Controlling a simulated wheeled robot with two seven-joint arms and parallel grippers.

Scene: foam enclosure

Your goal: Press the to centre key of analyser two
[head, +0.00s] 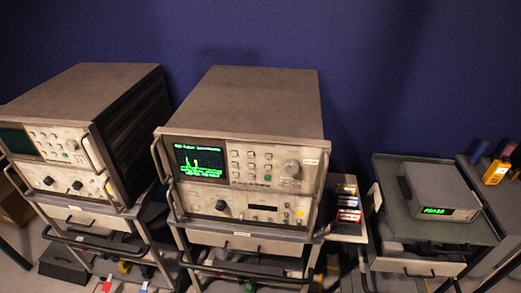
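Two rack analysers stand side by side on trolleys. The middle analyser (240,150) has a lit screen (200,162) with a green trace and lines of text, with rows of small keys (250,161) and a round knob (291,169) to its right. The left analyser (60,145) has a dark green screen (18,141) and a similar key panel (58,139). Small labels are too small to read, so I cannot tell which is analyser two or which key is the to centre key. Neither of my grippers is in view.
A small meter (437,192) with a green display stands on a grey trolley (396,213) at the right. A yellow handheld device (496,171) lies farther right. A small tray (347,226) holds coloured items beside the middle analyser. A blue wall (390,70) closes the back.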

